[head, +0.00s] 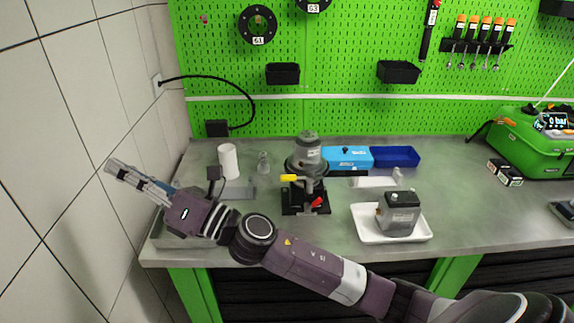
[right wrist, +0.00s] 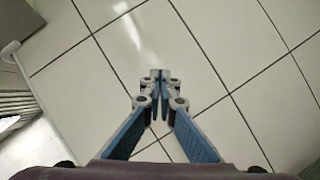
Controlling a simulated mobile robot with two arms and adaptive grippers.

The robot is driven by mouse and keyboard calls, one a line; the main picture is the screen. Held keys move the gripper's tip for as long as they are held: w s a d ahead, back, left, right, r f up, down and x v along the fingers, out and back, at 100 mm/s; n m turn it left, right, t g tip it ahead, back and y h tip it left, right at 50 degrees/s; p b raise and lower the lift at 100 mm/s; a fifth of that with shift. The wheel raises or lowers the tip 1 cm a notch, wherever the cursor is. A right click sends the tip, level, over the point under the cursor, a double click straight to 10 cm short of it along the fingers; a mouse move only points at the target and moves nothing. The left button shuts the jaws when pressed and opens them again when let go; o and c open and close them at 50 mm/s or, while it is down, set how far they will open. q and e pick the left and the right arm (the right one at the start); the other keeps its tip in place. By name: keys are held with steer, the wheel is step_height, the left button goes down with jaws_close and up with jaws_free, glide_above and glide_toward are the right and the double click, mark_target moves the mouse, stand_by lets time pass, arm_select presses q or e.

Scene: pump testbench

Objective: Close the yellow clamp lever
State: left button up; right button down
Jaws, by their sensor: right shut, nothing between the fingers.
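The yellow clamp lever (head: 289,178) lies sideways, pointing left, on the front of a black clamp fixture (head: 304,205) on the bench. A grey pump part (head: 307,152) stands upright in this fixture. My right arm reaches across the front of the bench to the left. My right gripper (head: 110,165) is beyond the bench's left end, near the tiled wall, well left of the lever. In the right wrist view its fingertips (right wrist: 159,76) are together and empty, with only tiles behind. My left gripper is not seen.
A white tray (head: 365,231) with a grey block stands right of the fixture. Blue bins (head: 394,156) stand behind it. A white cylinder (head: 228,160) and a small glass (head: 263,161) are to its left. A green case (head: 530,140) is at far right.

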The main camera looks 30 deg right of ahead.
steer(key=s+a+n+g+y, duration=0.25)
steer(key=n+g, duration=0.35)
steer(key=n, duration=0.3)
steer(key=s+a+n+g+y, duration=0.1)
steer(key=a+n+g, duration=0.35)
steer(key=n, duration=0.55)
steer(key=w+d+f+n+g+h, duration=0.3)
steer(key=d+f+n+h, duration=0.5)
steer(key=w+d+n+h, duration=0.3)
steer(key=d+h, duration=0.3)
steer(key=d, duration=0.9)
steer(key=d+r+h, duration=0.2)
steer(key=d+h, duration=0.1)
steer(key=d, duration=0.6)
steer(key=s+d+r+h, duration=0.1)
steer(key=d+r+h, duration=0.2)
steer(key=d, duration=0.7)
steer(key=shift+d+n, duration=0.3)
steer(key=shift+s+r, duration=0.1)
